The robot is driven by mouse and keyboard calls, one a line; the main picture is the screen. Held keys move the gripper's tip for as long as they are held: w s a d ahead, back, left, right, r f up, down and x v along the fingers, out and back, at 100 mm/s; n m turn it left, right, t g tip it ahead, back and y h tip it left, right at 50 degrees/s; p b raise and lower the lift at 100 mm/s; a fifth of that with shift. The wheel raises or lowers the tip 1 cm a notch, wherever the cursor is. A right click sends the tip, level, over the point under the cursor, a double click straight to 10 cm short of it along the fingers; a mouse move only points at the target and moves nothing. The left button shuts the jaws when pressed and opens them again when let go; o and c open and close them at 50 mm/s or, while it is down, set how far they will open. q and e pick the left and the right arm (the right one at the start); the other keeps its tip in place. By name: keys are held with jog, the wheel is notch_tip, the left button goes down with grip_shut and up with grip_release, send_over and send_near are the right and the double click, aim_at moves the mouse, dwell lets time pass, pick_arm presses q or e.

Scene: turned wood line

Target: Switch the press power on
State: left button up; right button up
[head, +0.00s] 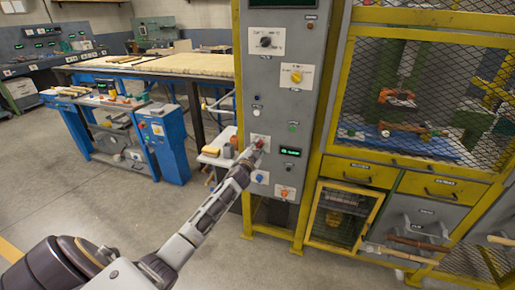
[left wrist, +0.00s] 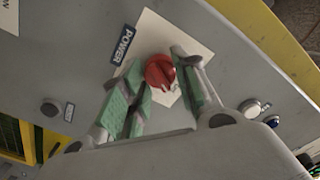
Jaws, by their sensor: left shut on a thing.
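The red power knob (head: 259,143) sits on a pale plate on the grey control panel (head: 270,112) in the head view. In the left wrist view the knob (left wrist: 159,71) is round with a raised grip bar, and a dark POWER label (left wrist: 123,46) is beside it. My left gripper (head: 254,151) reaches the panel from below left. Its green-padded fingers (left wrist: 163,88) are on either side of the knob and shut on it. The knob's exact angle relative to any marks is hard to tell. My right gripper is not in view.
The panel also carries a black knob (head: 265,42), a yellow knob (head: 296,77), a green display (head: 291,152), a blue knob (head: 259,178) and an orange knob (head: 284,193). A yellow mesh cage (head: 430,105) stands on the right. Open floor lies at left.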

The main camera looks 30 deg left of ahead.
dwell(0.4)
pick_arm(q)
jog(key=o, duration=1)
jog(key=shift+o, duration=0.2)
jog(key=shift+v, duration=1.15)
jog(key=v, duration=0.9)
jog(key=shift+s, duration=0.35)
jog(key=shift+f, duration=0.1)
